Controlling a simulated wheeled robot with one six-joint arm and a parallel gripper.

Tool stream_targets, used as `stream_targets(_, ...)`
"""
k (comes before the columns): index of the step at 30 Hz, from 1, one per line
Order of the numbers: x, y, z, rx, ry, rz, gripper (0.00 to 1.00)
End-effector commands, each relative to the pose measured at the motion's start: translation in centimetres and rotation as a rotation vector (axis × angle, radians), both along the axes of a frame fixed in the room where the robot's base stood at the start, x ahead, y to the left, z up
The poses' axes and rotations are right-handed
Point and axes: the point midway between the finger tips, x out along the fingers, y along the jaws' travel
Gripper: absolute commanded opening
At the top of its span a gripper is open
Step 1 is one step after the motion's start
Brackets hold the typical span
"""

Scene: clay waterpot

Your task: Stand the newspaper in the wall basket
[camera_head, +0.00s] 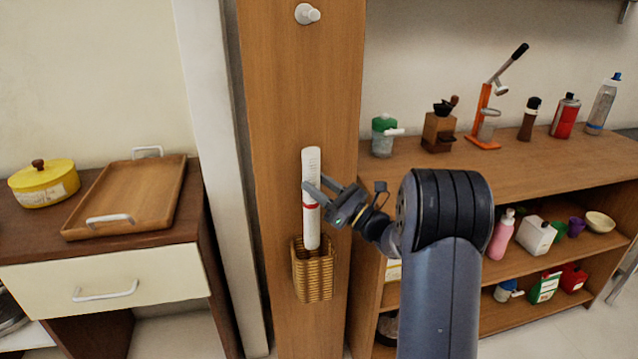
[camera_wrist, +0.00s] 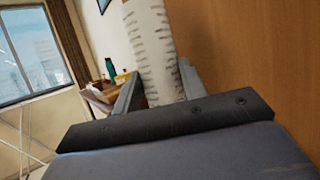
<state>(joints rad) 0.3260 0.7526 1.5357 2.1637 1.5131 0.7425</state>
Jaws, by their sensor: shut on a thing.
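The newspaper (camera_head: 311,228) is a white roll with a red band, held upright in the head view. My gripper (camera_head: 313,198) is shut on it around the middle, coming from the right. The roll also fills the upper middle of the wrist view (camera_wrist: 154,50), between the two fingers. The wall basket (camera_head: 314,278) is woven and hangs on the wooden panel directly below. The roll's lower end is at the basket's rim; I cannot tell whether it is just inside or in front of the opening.
A white knob (camera_head: 307,14) is high on the wooden panel (camera_head: 300,90). At left a cabinet holds a wooden tray (camera_head: 130,198) and a yellow pot (camera_head: 44,186). At right a shelf unit (camera_head: 520,165) carries bottles, a grinder (camera_head: 439,132) and an orange press (camera_head: 485,118).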

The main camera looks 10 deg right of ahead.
Motion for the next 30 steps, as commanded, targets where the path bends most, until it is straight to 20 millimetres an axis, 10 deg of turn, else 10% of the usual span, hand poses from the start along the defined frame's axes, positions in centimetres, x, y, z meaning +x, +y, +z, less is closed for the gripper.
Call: stream_targets(30,0.0,0.0,-8.4,0.001,-0.001,0.000,0.14)
